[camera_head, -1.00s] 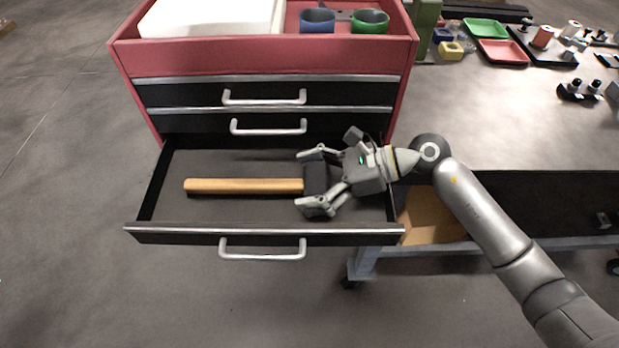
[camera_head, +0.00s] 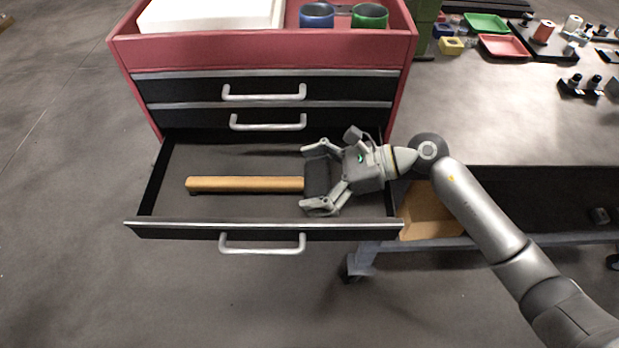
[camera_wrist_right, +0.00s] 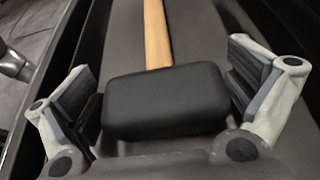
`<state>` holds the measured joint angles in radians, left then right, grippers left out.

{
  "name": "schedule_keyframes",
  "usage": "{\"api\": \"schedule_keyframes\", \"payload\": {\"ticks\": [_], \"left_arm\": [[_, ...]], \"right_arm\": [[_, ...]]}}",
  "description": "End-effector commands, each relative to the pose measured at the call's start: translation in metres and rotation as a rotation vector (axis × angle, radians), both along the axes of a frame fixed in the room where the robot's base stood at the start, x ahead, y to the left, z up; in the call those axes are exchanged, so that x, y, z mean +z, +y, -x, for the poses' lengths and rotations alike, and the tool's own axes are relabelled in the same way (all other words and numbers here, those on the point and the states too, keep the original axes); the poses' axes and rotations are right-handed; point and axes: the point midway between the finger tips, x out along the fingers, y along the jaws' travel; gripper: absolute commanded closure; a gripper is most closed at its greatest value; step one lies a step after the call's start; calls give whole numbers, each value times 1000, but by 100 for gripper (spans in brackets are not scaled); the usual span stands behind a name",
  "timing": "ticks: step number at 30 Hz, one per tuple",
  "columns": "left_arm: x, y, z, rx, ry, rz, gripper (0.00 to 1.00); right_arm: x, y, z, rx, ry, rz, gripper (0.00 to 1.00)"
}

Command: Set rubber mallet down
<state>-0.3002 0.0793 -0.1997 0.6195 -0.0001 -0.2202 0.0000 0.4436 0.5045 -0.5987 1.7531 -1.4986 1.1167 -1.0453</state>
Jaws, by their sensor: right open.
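The rubber mallet has a wooden handle (camera_head: 245,184) and a black head (camera_head: 317,178). It lies in the open bottom drawer (camera_head: 200,228), its handle pointing left in the head view. My right gripper (camera_head: 319,177) is open around the head, one finger on each side. In the right wrist view the black head (camera_wrist_right: 165,102) lies between the spread fingers (camera_wrist_right: 158,95), with a gap at the right finger. The gap at the left finger is small, and I cannot tell whether they touch. My left gripper is not in view.
The red cabinet (camera_head: 270,52) has two shut drawers above the open one. Blue (camera_head: 317,15) and green (camera_head: 369,16) cups stand in its top. A workbench (camera_head: 490,110) with red and green trays stands at right. The drawer floor behind the handle is clear.

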Motion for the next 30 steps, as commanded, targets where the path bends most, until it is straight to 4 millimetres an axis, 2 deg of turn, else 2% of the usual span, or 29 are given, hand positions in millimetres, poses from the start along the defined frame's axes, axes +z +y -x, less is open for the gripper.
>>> {"api": "schedule_keyframes", "payload": {"ticks": [3, 5, 18, 24, 30], "left_arm": [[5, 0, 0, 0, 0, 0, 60], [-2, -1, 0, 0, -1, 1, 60], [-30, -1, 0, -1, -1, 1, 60], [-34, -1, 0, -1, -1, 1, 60], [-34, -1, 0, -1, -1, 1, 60]], "right_arm": [[4, -1, 0, -1, 0, 0, 0], [3, -11, -1, -3, -1, 2, 0], [37, -93, 0, -3, -1, 3, 0], [46, -109, 1, -1, -1, 1, 0], [49, -111, 1, 0, 0, -1, 0]]}}
